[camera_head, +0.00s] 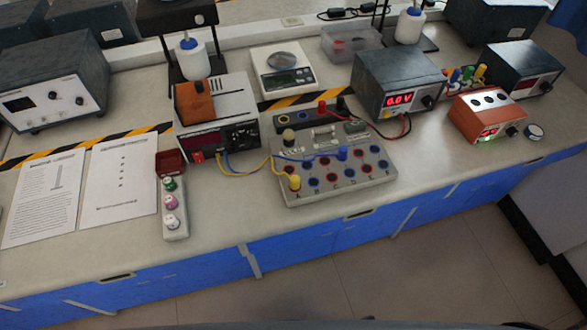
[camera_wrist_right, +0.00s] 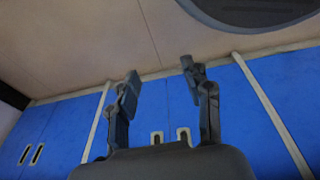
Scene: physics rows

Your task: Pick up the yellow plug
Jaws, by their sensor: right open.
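A yellow plug (camera_head: 295,182) stands at the front left corner of the grey socket board (camera_head: 330,188). A yellow wire runs from it back to the power supply (camera_head: 215,140) on the left. A blue plug (camera_head: 342,153) with a blue wire sits in the same board. Another yellow plug (camera_head: 481,72) stands among coloured plugs at the right. My right gripper (camera_wrist_right: 160,76) shows only in the right wrist view. Its two fingers are apart with nothing between them, in front of blue cabinet fronts, away from the plugs. My left gripper is not in view.
Blue cabinets (camera_wrist_right: 245,110) and the floor (camera_wrist_right: 90,50) fill the right wrist view. A strip with several round knobs (camera_head: 171,215) stands left of the board. A voltage meter (camera_head: 398,85) and an orange box (camera_head: 487,115) stand to its right. The bench front before the board is clear.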

